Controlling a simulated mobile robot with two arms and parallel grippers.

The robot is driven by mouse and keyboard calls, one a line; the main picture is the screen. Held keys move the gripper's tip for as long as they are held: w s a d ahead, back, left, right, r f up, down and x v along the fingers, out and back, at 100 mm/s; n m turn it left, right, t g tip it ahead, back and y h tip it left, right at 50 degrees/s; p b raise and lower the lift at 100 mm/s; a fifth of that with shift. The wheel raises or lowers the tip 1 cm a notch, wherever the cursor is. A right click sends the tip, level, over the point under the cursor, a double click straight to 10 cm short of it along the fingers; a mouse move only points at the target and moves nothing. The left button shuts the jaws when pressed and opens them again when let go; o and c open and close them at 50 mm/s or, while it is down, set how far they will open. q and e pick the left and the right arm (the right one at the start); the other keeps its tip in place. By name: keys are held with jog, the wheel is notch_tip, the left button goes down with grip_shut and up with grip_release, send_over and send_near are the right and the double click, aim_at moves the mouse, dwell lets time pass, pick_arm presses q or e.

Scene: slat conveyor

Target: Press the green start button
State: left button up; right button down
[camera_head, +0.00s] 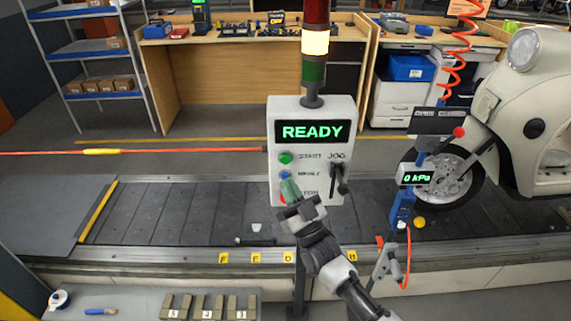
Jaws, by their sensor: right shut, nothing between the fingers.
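The grey control box (312,181) stands upright in the middle with a lit "READY" display (312,131). The green start button (286,158) sits at its upper left, beside the label "START". A blue button (285,175) is just below it, and a red button (283,198) lower still is partly hidden. My right gripper (291,190) is shut and empty, in front of the lower left of the box, below the green button in the picture. Whether its tip touches the panel cannot be told. My left gripper is not in view.
A black jog lever (339,178) sticks out right of the buttons. A stack light (315,45) glows amber-white on top. The slat conveyor (180,212) runs behind. A pressure gauge stand (411,181) and a cream scooter (525,115) are at right.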

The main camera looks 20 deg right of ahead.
aim_at(285, 160)
jog(key=shift+w+d+b, duration=0.25)
jog(key=shift+w+b, duration=0.25)
jog(key=shift+w, duration=0.45)
jog(key=shift+w+d+b, duration=0.3)
jog(key=shift+w+b, duration=0.25)
jog(key=shift+w, duration=0.4)
jog(key=shift+w+d+b, duration=0.25)
jog(key=shift+w+b, duration=0.25)
jog(key=shift+w, duration=0.45)
jog(key=shift+w+d+b, duration=0.1)
jog(key=shift+w+b, duration=0.25)
jog(key=shift+w, duration=0.05)
